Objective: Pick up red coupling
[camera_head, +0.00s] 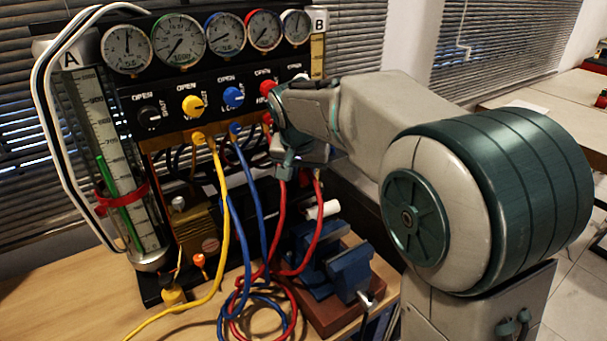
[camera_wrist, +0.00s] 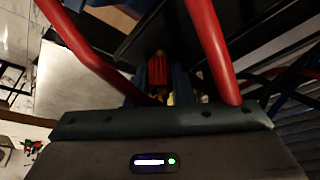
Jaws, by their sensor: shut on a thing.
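The red coupling (camera_wrist: 157,69) shows in the wrist view as a ribbed red piece between the two blue-green fingers of my gripper (camera_wrist: 158,86). The fingers are shut on it. In the head view my gripper (camera_head: 288,160) is in front of the gauge panel's right part, just below the red knob (camera_head: 267,87). A small red fitting (camera_head: 267,118) shows there at the panel's edge. The held coupling is mostly hidden by my gripper in the head view. Red hoses (camera_head: 281,215) hang down below my gripper.
The gauge panel (camera_head: 150,107) carries several dials and knobs. Yellow hose (camera_head: 222,230) and blue hose (camera_head: 262,200) hang to the left. A blue vise (camera_head: 350,270) stands on the wooden bench (camera_head: 60,300) below. Red hoses (camera_wrist: 212,45) pass close by my fingers in the wrist view.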

